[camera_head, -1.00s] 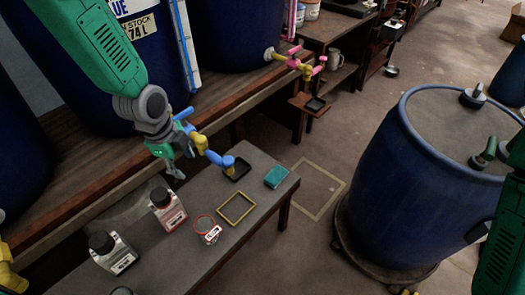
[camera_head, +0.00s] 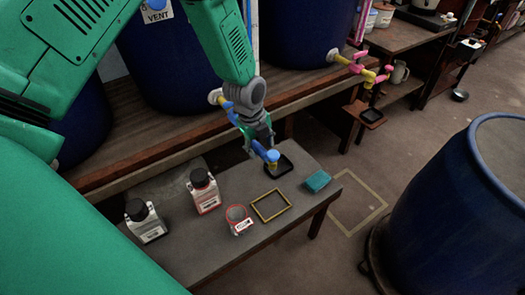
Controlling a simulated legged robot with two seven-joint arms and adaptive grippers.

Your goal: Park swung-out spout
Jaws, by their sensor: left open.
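The blue and yellow spout (camera_head: 271,157) comes off the blue vat (camera_head: 165,65) behind the bench and reaches out over the table (camera_head: 185,240). Its outer end hangs over a small black tray (camera_head: 283,170). My left gripper (camera_head: 261,143) comes down from above, open, close at the spout's arm. It hides the spout's middle part, and I cannot tell whether its fingers touch the spout. A yellow rectangular outline (camera_head: 271,205) lies on the table in front of the tray. My right gripper is out of view.
Two black-capped bottles (camera_head: 204,191) (camera_head: 145,221) and a red-rimmed jar (camera_head: 238,219) stand on the table, left of the outline. A teal sponge (camera_head: 317,181) lies right of the tray. A second, pink and yellow spout (camera_head: 362,68) is farther back. A large blue drum (camera_head: 460,205) stands right.

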